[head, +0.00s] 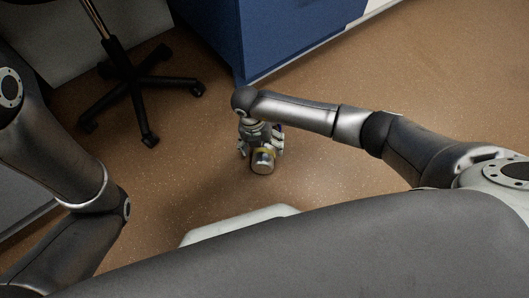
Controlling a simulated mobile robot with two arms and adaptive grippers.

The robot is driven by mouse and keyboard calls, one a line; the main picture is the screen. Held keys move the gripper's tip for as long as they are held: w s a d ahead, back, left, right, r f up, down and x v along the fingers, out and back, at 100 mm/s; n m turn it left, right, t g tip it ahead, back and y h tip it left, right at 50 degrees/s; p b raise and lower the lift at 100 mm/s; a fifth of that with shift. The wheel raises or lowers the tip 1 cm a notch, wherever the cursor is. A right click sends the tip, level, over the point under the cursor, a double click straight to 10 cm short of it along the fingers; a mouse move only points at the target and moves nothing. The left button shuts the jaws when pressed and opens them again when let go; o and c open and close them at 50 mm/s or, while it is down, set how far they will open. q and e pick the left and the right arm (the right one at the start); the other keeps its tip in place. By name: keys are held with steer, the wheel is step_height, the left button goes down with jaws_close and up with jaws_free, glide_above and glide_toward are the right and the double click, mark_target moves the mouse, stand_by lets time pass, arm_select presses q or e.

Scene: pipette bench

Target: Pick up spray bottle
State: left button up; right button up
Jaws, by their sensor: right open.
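My right gripper (261,151) points down over the brown floor near the middle of the head view, its fingers spread apart. A small shiny cylinder-like thing with a yellowish band, perhaps the spray bottle (263,161), shows between and just below the fingers. It is too small to make out clearly, and the gripper hides its upper part. I cannot tell whether the fingers touch it. My left arm comes in from the left, but its gripper is out of view.
A blue cabinet (270,30) stands behind my right gripper. A black wheeled chair base (138,82) is at the upper left. A grey-white unit (22,205) edges in at the left. The speckled brown floor (400,60) is clear at the right.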

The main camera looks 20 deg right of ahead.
steer(key=f+b, duration=0.2)
steer(key=f, duration=0.1)
steer(key=f+b, duration=0.1)
steer(key=b, duration=0.1)
steer(key=shift+s+d+f, duration=0.1)
steer(key=shift+d+f, duration=0.2)
steer(key=shift+f, duration=0.1)
steer(key=shift+r, duration=0.1)
steer(key=c, duration=1.6)
